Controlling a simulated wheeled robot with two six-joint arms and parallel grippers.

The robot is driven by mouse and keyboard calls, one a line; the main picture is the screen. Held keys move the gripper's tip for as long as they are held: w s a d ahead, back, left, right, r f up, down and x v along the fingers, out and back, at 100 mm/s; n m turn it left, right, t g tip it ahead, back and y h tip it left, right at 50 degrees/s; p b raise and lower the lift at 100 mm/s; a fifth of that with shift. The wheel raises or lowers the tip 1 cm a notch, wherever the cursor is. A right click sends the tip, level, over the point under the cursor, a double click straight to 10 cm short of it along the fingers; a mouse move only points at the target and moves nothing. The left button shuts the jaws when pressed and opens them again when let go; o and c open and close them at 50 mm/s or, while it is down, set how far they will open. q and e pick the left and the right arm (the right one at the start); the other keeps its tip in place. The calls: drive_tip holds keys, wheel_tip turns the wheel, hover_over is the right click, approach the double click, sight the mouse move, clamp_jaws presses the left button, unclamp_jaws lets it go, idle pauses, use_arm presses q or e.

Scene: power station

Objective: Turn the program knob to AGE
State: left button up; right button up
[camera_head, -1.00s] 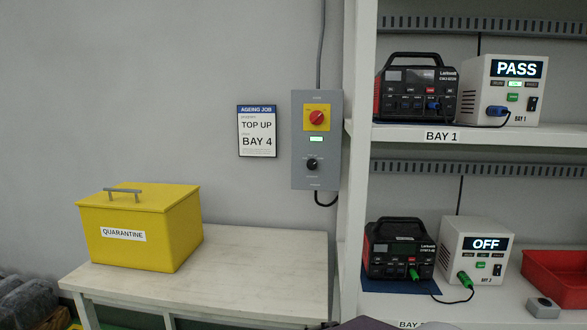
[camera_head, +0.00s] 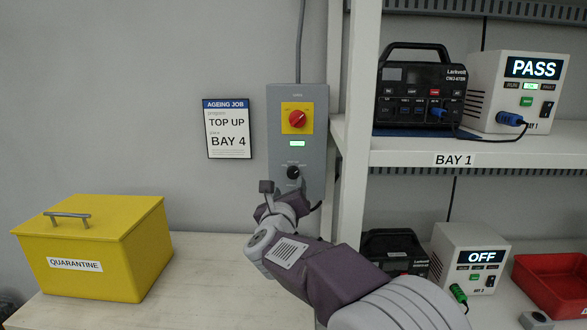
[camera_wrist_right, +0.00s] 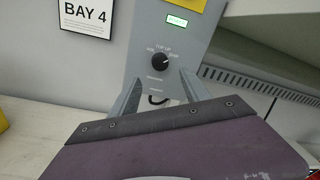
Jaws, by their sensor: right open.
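The black program knob (camera_head: 293,172) is on the grey wall panel (camera_head: 311,110), below a small lit green display (camera_head: 297,144). In the right wrist view the knob (camera_wrist_right: 160,61) has labels around it, with TOP UP above. Its pale mark seems to point up and right, towards the right-hand label. My right gripper (camera_head: 282,188) is in front of the panel, just below the knob. In the right wrist view its two fingers (camera_wrist_right: 160,78) are apart and empty, with the knob showing beyond and between their tips. My left gripper is not in view.
A red rotary switch (camera_head: 297,118) on a yellow plate is above the display. A sign (camera_head: 229,128) reads TOP UP, BAY 4. A shelf post (camera_head: 357,130) stands close to the panel's right. A yellow QUARANTINE box (camera_head: 100,245) stands on the bench at left.

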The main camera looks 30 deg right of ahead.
sight(293, 175)
drive_tip(key=x, duration=0.8)
drive_tip(key=shift+w+d+p, duration=0.15)
drive_tip(key=shift+w+p, duration=0.1)
drive_tip(key=shift+p, duration=0.05)
clamp_jaws()
